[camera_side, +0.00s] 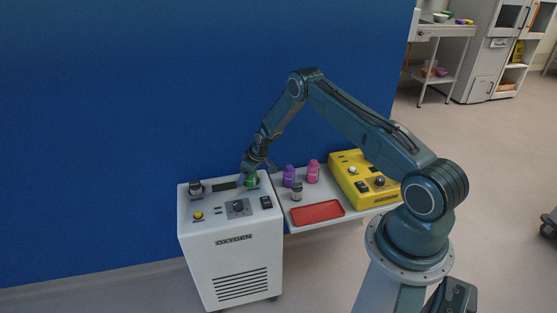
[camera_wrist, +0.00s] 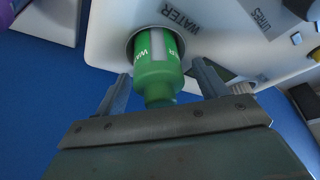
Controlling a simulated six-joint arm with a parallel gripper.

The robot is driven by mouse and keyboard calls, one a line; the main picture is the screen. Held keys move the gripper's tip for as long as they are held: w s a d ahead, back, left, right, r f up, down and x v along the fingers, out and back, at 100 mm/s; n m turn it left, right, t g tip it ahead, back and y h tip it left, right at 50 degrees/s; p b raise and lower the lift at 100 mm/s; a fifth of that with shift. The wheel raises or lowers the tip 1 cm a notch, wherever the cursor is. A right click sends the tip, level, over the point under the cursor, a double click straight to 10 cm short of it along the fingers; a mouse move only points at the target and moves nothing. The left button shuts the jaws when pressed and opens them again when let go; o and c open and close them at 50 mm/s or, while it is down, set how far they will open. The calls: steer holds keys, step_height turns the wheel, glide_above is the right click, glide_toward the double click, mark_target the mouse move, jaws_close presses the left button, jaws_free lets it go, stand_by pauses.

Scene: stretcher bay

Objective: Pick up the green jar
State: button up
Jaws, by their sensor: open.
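The green jar (camera_wrist: 152,85) has a pale label with partly readable lettering. In the wrist view it stands in a round recess marked WATER in the top of the white oxygen machine (camera_side: 232,262). In the side view only a bit of the jar (camera_side: 251,181) shows under my gripper (camera_side: 249,172). In the wrist view my gripper (camera_wrist: 161,72) is open, with one finger on each side of the jar. Gaps show between the fingers and the jar, and nothing is held.
A blue wall (camera_side: 120,110) rises close behind. Knobs and switches stand up on the machine top. To the right, a shelf (camera_side: 281,201) bears a purple bottle (camera_side: 289,176), a pink bottle (camera_side: 313,172), a small dark-capped jar (camera_side: 296,191), a red tray (camera_side: 318,212) and a yellow device (camera_side: 352,182).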

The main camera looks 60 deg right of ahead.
steer(key=c, duration=1.1)
steer(key=shift+r, duration=0.15)
steer(key=shift+c, duration=0.2)
step_height(320, 180, up, 20)
stand_by(0.4)
